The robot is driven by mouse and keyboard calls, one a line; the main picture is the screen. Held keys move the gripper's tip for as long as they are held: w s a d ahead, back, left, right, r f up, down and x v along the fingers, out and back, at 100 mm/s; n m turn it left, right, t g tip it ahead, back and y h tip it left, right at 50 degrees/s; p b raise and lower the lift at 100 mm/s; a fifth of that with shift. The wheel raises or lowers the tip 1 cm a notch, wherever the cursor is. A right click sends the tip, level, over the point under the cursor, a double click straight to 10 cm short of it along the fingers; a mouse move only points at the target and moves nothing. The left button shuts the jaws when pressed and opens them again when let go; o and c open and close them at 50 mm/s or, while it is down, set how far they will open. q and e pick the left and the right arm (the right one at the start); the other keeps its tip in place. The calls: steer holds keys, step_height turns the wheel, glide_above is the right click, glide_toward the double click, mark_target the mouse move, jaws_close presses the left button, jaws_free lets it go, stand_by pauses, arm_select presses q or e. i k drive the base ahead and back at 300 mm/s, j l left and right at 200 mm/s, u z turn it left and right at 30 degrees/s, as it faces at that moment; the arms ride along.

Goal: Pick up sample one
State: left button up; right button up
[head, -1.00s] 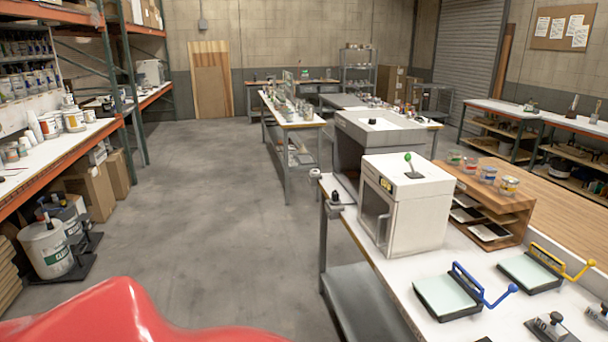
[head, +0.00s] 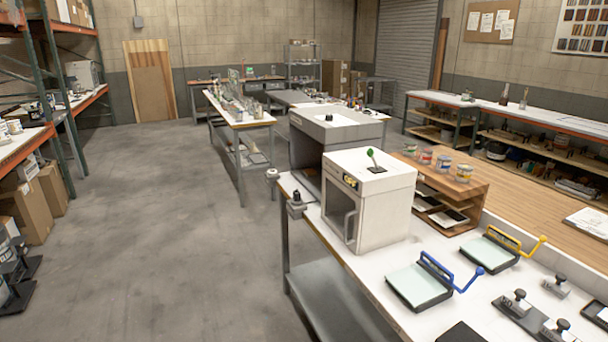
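No label reading sample one is legible, so I cannot tell which thing it is. Several small lidded jars with coloured labels (head: 443,164) stand on top of a wooden shelf unit (head: 484,201) on the right. Dark and white flat pieces (head: 449,216) lie in its slots. Neither of my grippers is in view.
A white bench (head: 365,285) holds a white box-shaped cabinet (head: 385,209), a blue-handled tray (head: 420,286), a yellow-handled tray (head: 490,250) and metal weights (head: 517,303). A wooden counter (head: 540,222) runs behind it. Open grey floor (head: 170,230) lies to the left.

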mark_target(309, 172)
steer(key=i+j+z, duration=0.3)
steer(key=i+j, duration=0.65)
